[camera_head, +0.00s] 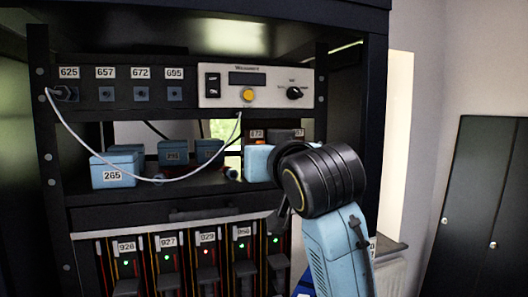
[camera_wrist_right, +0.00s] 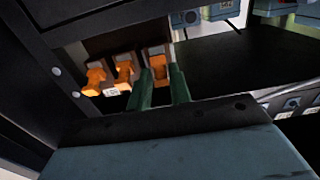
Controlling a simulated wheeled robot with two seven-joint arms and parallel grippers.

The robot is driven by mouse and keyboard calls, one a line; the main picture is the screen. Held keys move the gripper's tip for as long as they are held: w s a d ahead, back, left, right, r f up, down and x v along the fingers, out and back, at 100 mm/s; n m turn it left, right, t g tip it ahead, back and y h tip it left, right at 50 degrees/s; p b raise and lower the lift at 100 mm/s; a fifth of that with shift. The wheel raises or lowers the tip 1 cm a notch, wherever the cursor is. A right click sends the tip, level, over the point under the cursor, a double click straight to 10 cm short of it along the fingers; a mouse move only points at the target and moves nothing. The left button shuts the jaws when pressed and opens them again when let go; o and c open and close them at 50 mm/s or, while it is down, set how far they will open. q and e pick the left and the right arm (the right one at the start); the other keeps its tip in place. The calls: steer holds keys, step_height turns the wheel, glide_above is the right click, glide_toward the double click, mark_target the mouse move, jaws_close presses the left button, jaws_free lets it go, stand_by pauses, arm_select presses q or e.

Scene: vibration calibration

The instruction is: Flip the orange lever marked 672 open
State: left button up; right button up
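Three orange levers sit in a row in the right wrist view: a left one (camera_wrist_right: 96,77), a middle one (camera_wrist_right: 124,70) and a right one (camera_wrist_right: 157,67). A small white label (camera_wrist_right: 111,92) lies below the left two, too small to read, so I cannot tell which lever is 672. My right gripper (camera_wrist_right: 161,72) is open, its two green fingers on either side of the right lever; contact is unclear. In the head view my right wrist and arm hide the gripper and levers. A partly covered label (camera_head: 256,133) there is hard to read. My left gripper is not in view.
A port panel (camera_head: 118,91) also has a 672 label above a blue socket. Beside it stands a white measuring unit (camera_head: 256,86) with a hanging cable (camera_head: 78,132). A blue box marked 265 (camera_head: 114,170) sits on the shelf. The dark rack post (camera_head: 321,90) stands close to my arm.

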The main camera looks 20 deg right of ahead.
jaws_close()
steer(key=shift+w+f+t+b, duration=0.1)
steer(key=shift+f+t+b, duration=0.3)
steer(key=shift+t+b, duration=1.25)
steer(key=shift+s+f+t+b, duration=0.1)
steer(key=shift+f+t+b, duration=0.45)
steer(key=shift+b, duration=1.85)
steer(key=shift+w+f+t+b, duration=0.1)
steer(key=shift+f+t+b, duration=0.1)
steer(key=shift+t+b, duration=1.55)
steer(key=shift+g+b, duration=0.3)
steer(key=shift+g, duration=0.05)
steer(key=shift+o, duration=1.9)
jaws_free()
